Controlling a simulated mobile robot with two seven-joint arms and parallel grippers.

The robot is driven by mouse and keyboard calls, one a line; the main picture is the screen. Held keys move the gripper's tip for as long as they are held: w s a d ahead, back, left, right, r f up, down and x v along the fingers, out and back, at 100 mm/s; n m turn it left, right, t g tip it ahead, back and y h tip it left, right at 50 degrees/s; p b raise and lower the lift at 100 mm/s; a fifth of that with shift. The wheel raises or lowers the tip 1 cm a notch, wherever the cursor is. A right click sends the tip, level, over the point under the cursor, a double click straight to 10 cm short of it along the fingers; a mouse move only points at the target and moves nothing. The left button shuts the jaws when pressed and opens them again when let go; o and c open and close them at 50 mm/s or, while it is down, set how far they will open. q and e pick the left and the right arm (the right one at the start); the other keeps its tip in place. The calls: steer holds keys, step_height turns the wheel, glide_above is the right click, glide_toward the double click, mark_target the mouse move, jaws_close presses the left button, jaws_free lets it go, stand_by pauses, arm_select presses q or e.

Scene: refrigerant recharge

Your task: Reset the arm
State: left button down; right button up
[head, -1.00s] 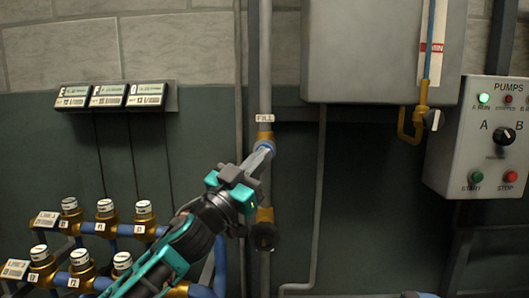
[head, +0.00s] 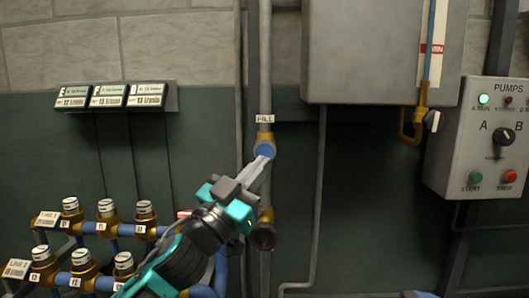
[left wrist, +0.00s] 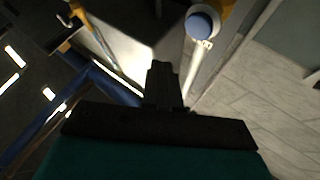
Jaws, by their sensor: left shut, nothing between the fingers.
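My left gripper (head: 262,160) reaches up from the lower left in the head view. Its fingers are shut and empty. In the head view its tips are just below the blue cap of the brass fill valve (head: 265,148), under the "FILL" label; whether they touch it I cannot tell. In the left wrist view the shut fingers (left wrist: 161,72) point up the picture, and the round blue cap (left wrist: 201,24) is beyond them to the right, with a gap in the picture. My right gripper is not in view.
Brass valves with white caps (head: 106,207) stand on blue pipes at the lower left. Three small displays (head: 108,95) hang above them. A grey tank (head: 370,50) and the pump control box (head: 490,140) are on the right. Dark wall between them is clear.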

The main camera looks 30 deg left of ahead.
arm_select(q)
steer(key=shift+s+d, duration=0.1)
steer(key=shift+s, duration=0.05)
stand_by(0.4)
steer(key=s+d+f+n+g+y+p, duration=0.15)
steer(key=f+g, duration=0.25)
steer(key=f, duration=0.9)
steer(key=s+d+f+g, duration=0.1)
steer(key=d+f+g, duration=0.15)
steer(key=f, duration=1.05)
steer(key=s+d+f+g, duration=0.3)
steer(key=s+f, duration=0.3)
steer(key=f, duration=0.2)
steer(key=s+d+f+g+h+p, duration=0.1)
steer(key=s+d+f+g, duration=0.2)
steer(key=s+d+f, duration=0.2)
step_height(320, 180, down, 4)
steer(key=shift+s+f, duration=0.15)
steer(key=shift+s, duration=0.85)
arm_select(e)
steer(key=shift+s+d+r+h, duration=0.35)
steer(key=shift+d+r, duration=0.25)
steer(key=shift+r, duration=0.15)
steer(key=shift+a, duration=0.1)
